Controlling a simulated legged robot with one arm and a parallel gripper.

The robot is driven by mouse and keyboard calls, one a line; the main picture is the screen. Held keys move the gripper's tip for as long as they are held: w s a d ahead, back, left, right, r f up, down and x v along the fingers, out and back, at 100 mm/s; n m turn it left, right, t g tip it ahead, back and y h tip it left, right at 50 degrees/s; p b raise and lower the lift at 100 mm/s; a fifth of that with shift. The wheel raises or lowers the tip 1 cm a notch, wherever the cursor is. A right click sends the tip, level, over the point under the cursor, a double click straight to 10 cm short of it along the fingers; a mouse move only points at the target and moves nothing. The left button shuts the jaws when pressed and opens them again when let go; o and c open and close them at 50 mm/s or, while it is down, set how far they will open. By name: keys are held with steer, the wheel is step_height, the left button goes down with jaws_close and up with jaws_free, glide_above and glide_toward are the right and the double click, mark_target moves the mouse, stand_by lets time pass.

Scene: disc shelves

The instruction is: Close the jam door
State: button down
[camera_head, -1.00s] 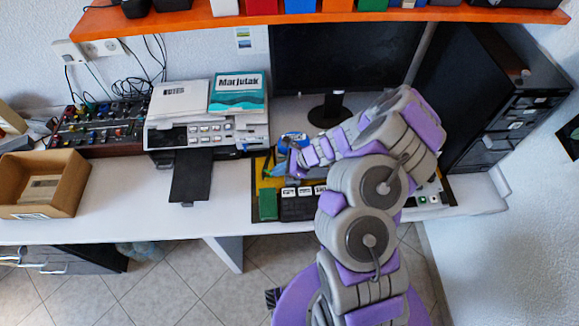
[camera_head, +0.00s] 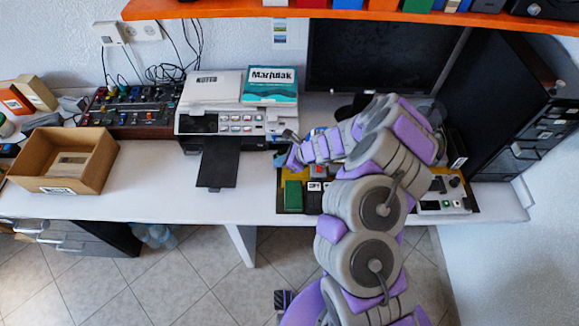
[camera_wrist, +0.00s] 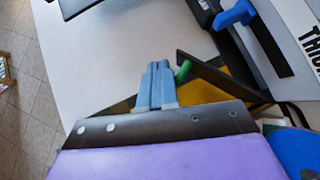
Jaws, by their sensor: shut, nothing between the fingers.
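The printer (camera_head: 234,121) stands on the table left of the monitor, with a black flap or tray (camera_head: 217,163) reaching out from its front. I cannot tell for sure which part is the jam door. My gripper (camera_head: 284,152) is close to the printer's right front corner, partly hidden by my arm. In the wrist view, my gripper (camera_wrist: 158,66) shows as two blue fingers pressed together with nothing between them, over the white table. A blue lever-like part (camera_wrist: 236,14) and a dark strip (camera_wrist: 265,45) lie at the upper right. Contact with the printer cannot be seen.
A cardboard box (camera_head: 64,161) and a control panel (camera_head: 130,108) are left of the printer. The monitor (camera_head: 385,55) is behind. An orange shelf (camera_head: 200,10) hangs above.

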steer(key=shift+w+a, duration=0.25)
steer(key=shift+w, duration=0.2)
steer(key=shift+w+d+r, duration=0.15)
steer(key=shift+d, duration=0.25)
steer(key=shift+w+a, duration=0.15)
steer(key=shift+a, duration=0.3)
steer(key=shift+d, duration=0.2)
